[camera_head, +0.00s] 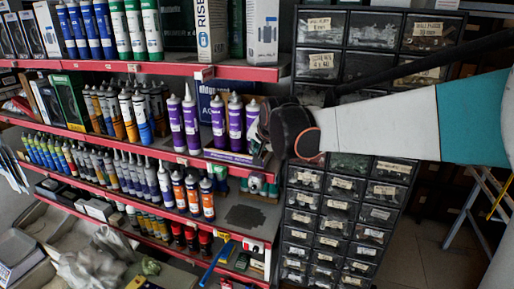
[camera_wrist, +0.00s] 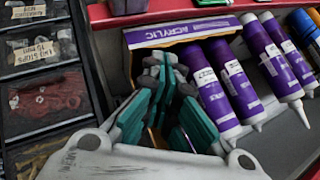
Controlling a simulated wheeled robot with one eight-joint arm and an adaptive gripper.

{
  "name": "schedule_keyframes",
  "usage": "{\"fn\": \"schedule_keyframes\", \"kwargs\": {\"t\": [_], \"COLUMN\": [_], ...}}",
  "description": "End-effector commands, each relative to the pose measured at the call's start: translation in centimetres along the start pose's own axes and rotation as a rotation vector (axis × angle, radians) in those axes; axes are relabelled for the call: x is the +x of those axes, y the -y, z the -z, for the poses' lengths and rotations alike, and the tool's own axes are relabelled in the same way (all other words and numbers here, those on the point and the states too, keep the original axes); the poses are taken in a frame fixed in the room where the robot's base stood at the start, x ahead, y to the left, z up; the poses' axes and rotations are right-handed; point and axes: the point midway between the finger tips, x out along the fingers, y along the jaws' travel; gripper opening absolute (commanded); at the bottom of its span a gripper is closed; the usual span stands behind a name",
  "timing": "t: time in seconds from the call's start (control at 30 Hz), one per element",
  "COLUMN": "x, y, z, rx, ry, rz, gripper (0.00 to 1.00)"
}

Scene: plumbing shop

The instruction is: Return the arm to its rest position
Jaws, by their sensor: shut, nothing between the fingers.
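My arm (camera_head: 385,128), white and teal, reaches in from the right edge of the head view toward the red shelves. My gripper (camera_wrist: 165,62) shows in the wrist view with its teal and grey fingers closed together and empty. It is in front of an open carton marked acrylic (camera_wrist: 178,34), at the end of a row of purple tubes (camera_wrist: 232,88). In the head view the dark wrist joint hides most of the gripper, beside the purple tubes (camera_head: 219,122). Whether the fingers touch the carton is unclear.
A black cabinet of small labelled drawers (camera_head: 341,187) stands right behind my arm. Red shelves (camera_head: 120,150) packed with tubes and cans fill the left. A ladder (camera_head: 470,205) leans at the lower right, near some open floor (camera_head: 415,255).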

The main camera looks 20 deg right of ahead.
Motion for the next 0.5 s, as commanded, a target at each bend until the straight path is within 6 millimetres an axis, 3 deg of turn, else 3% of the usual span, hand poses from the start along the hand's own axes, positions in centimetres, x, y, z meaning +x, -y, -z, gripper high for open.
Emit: {"fn": "schedule_keyframes", "kwargs": {"t": [0.5], "x": [0.4], "y": [-12.6], "z": [-13.6], "rx": [-0.269], "ry": [0.051], "rz": [-0.035], "gripper": [0.00]}}
